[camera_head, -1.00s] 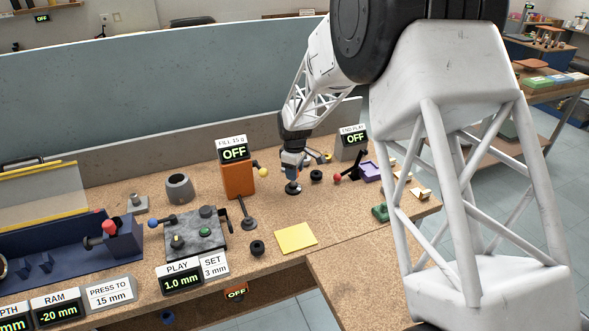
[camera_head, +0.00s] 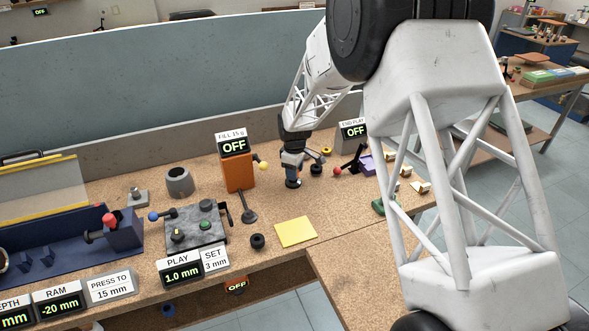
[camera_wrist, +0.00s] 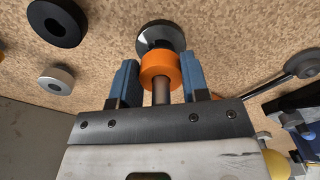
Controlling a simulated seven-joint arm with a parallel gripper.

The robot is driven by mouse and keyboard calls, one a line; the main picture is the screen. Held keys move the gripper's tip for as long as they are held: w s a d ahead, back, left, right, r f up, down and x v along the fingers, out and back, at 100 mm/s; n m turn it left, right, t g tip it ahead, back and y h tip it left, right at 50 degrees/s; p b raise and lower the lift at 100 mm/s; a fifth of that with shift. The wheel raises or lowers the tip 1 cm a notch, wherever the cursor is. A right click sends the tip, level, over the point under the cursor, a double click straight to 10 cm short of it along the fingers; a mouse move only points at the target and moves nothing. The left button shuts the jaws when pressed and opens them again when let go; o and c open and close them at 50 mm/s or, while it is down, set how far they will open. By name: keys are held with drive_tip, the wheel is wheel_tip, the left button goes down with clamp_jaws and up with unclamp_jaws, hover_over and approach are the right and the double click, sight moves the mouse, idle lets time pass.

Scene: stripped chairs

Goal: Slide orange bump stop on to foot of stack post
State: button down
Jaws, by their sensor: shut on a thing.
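The orange bump stop (camera_wrist: 160,70) is a thick ring held between the blue fingertips of my gripper (camera_wrist: 160,84) in the wrist view. The grey metal stack post (camera_wrist: 161,92) shows on the gripper side of the ring and appears to pass through it. The post's round black foot (camera_wrist: 155,34) lies just beyond the ring, on the bench. In the head view my gripper (camera_head: 292,168) points down, right above the black foot (camera_head: 293,184). The fingers hide the ring there. Whether the ring touches the foot is unclear.
A black ring (camera_wrist: 57,22) and a grey ring (camera_wrist: 56,79) lie left in the wrist view. A lever (camera_wrist: 290,75) on a flat base is at right. In the head view, an orange box (camera_head: 237,173) stands left of my gripper. A yellow pad (camera_head: 296,232) lies in front.

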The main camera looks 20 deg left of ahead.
drive_tip(key=shift+f, duration=0.35)
drive_tip(key=c, duration=0.5)
unclamp_jaws()
drive_tip(key=shift+r, duration=0.1)
drive_tip(key=shift+r, duration=3.8)
